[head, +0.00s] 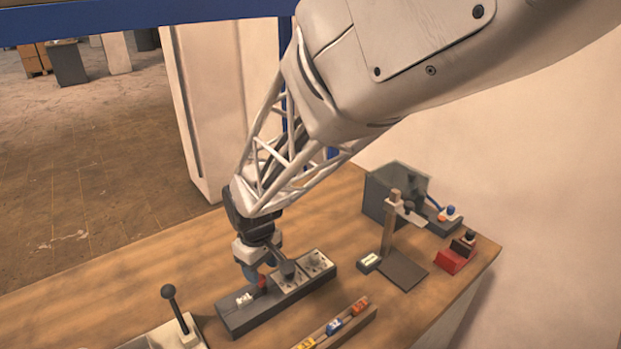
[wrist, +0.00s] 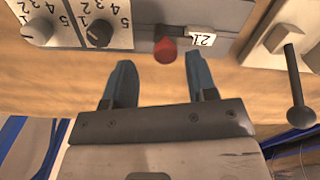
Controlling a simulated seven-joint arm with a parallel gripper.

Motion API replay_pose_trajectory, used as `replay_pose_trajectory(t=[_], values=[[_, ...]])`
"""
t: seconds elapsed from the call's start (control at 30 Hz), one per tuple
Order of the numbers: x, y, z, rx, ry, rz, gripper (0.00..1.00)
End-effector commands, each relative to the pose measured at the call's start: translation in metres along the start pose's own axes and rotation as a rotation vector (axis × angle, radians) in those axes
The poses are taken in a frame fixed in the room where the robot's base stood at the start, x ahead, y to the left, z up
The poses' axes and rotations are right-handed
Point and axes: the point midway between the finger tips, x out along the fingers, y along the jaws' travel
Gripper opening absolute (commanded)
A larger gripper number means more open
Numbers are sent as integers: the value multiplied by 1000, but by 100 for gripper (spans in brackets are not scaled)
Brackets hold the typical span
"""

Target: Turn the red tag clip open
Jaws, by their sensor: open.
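The red tag clip (wrist: 165,50) is a small red piece at the edge of a grey panel box (head: 250,313), next to a white label (wrist: 201,39) with dark digits. In the head view the red clip (head: 262,282) shows small beside my gripper (head: 259,272). In the wrist view my gripper (wrist: 160,68) is open, its two blue fingers apart. The red clip appears just beyond the gap between the fingertips, and nothing is held. Whether a finger touches the clip I cannot tell. The clip's hinge or latch is not clear.
Numbered dials (wrist: 99,33) sit on the same box beside the clip. A black-knobbed lever (head: 175,308) stands to the left. A rack of coloured pieces (head: 335,325) lies in front.

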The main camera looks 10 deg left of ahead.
Motion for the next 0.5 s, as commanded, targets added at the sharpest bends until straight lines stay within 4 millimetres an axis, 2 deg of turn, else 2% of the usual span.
replay_pose_trajectory(t=[0.2, 0.5], values=[[22, 0, 0, 0, -1, 0, 52], [30, 0, 0, 0, 0, 0, 52]])
